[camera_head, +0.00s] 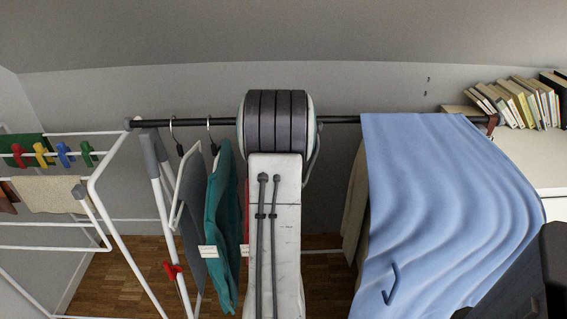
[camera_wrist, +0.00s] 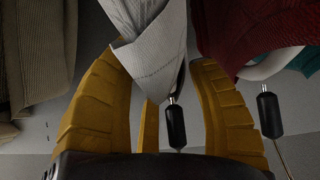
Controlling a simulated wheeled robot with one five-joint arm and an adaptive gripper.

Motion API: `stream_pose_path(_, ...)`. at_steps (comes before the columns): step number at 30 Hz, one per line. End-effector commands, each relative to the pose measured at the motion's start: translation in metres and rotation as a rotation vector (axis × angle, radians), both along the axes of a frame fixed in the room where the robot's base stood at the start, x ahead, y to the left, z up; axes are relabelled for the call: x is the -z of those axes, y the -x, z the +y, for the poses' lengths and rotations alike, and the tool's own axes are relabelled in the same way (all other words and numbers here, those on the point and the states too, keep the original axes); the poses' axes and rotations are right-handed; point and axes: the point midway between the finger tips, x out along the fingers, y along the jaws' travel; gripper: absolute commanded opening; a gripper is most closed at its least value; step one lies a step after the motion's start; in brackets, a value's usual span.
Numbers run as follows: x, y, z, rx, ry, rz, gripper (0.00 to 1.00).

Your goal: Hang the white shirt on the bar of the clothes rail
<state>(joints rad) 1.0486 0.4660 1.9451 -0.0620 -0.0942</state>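The white shirt (camera_wrist: 151,45) shows in the wrist view as a folded, ribbed piece of cloth between the yellow fingers of my gripper (camera_wrist: 157,62). Its cloth comes right up to the left fingertip and close to the right one; whether they press on it I cannot tell. A black hanger neck (camera_wrist: 175,124) stands between the fingers. The black bar (camera_head: 341,119) of the clothes rail runs across the head view. My arm hides its middle, and hides my gripper and the white shirt there. Whether the hanger's hook touches the bar is hidden.
Grey (camera_head: 193,207) and teal (camera_head: 220,225) garments hang left of my arm. A red garment (camera_wrist: 240,32) is close right in the wrist view. A beige garment (camera_head: 354,212) and a blue cloth (camera_head: 430,200) hang to the right. A white drying rack (camera_head: 121,238) stands left.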

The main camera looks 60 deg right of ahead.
Motion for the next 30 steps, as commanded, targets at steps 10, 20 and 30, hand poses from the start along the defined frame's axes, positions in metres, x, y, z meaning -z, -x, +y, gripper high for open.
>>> stream_pose_path(10,0.001,0.000,0.000,0.000,-0.002,0.001,0.71)
stream_pose_path(20,-0.010,0.006,0.010,0.000,-0.002,0.002,0.71)
stream_pose_path(30,-0.049,0.025,0.043,0.000,0.000,0.000,0.71)
